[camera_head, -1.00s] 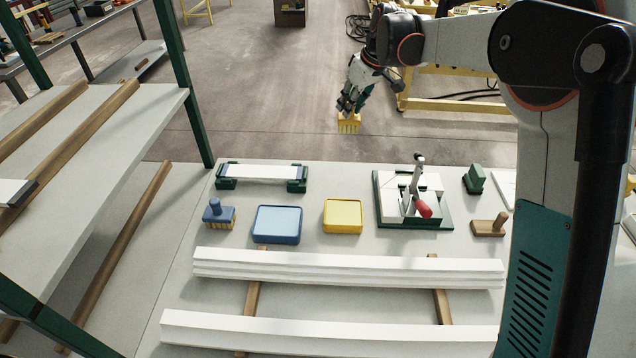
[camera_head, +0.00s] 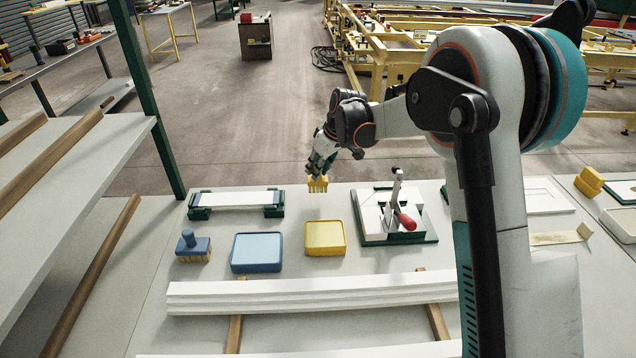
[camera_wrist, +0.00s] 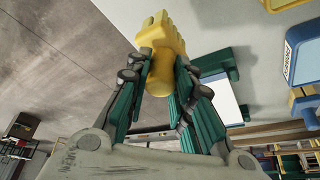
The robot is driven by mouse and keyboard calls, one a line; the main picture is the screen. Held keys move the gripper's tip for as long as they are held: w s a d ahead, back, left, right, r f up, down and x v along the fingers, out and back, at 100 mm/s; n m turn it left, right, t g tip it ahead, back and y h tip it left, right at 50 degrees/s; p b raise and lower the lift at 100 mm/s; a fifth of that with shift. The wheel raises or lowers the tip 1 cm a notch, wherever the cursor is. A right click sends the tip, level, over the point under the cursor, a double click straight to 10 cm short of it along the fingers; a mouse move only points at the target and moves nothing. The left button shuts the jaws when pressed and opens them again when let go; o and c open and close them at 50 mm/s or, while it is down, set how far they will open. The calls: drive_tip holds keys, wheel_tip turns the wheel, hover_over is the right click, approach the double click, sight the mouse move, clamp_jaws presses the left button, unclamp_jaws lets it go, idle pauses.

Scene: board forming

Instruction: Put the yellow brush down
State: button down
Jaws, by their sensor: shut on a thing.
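My gripper (camera_head: 319,168) is shut on the yellow brush (camera_head: 317,185), which hangs bristles down near the far edge of the table. In the wrist view the green fingers of my gripper (camera_wrist: 160,85) clasp the handle of the yellow brush (camera_wrist: 163,40). The yellow tray (camera_head: 325,237) lies on the table just nearer than the brush. The blue brush (camera_head: 193,247) stands on the table at the left, beside the blue tray (camera_head: 257,252).
A green-ended holder with a white strip (camera_head: 236,200) stands at the back left. A clamp fixture with a red handle (camera_head: 405,222) is right of the yellow tray. White boards (camera_head: 312,292) lie in front. A shelf (camera_head: 90,175) stands at the left.

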drive_tip(key=shift+f+b, duration=0.6)
drive_tip(key=shift+f, duration=1.55)
drive_tip(key=shift+f, duration=0.15)
drive_tip(key=c, duration=1.4)
unclamp_jaws()
